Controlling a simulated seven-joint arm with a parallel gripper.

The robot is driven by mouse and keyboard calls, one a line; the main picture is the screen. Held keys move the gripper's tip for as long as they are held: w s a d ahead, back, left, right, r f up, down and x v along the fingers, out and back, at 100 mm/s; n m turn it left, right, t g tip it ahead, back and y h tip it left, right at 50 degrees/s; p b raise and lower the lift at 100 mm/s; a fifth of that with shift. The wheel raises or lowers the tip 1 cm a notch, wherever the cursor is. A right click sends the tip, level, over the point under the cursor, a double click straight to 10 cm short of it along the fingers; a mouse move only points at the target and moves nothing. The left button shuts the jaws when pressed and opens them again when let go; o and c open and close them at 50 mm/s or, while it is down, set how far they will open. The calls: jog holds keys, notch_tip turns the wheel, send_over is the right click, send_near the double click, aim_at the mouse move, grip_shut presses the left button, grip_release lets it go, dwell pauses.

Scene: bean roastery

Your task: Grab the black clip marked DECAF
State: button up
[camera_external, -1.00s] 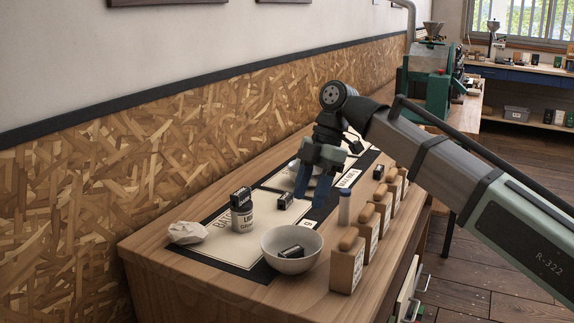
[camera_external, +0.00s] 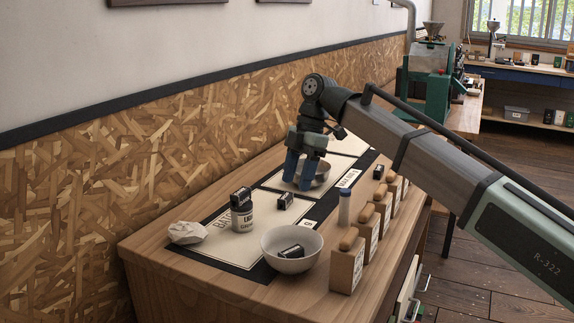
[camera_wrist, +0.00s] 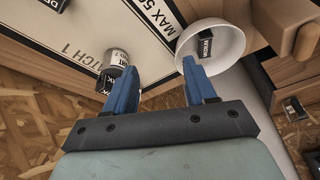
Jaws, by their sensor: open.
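Several black clips with white labels show in the external view. One clip (camera_external: 240,193) sits on top of a pale tin (camera_external: 242,219). One clip (camera_external: 285,201) lies on the mat. One clip (camera_external: 291,252) is inside the white bowl (camera_external: 290,264). One more clip (camera_external: 378,172) is farther back near the wooden blocks. I cannot surely read which label says DECAF. My gripper (camera_external: 297,187) is open, fingers down, above the table just behind the clip on the mat. In the wrist view its fingers (camera_wrist: 160,70) are apart and empty; a clip (camera_wrist: 205,42) lies in a white bowl.
A row of wooden blocks with rounded tops (camera_external: 347,265) lines the right table edge. A crumpled pale bag (camera_external: 187,233) is at the left. The wood-chip wall panel (camera_external: 90,190) borders the table.

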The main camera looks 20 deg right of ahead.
jog(key=w+m+h, duration=0.1)
jog(key=w+m, duration=0.4)
jog(key=w, duration=0.3)
jog(key=r+m+t+h, duration=0.1)
jog(key=m+t+h, duration=0.1)
jog(key=m, duration=2.3)
send_over(285, 196)
notch_tip(285, 196, down, 8)
jog(key=shift+d, duration=0.1)
jog(key=shift+w+f, duration=0.1)
jog(key=shift+f, duration=2.85)
jog(key=shift+c, duration=0.4)
grip_shut()
jog(key=shift+r, duration=0.1)
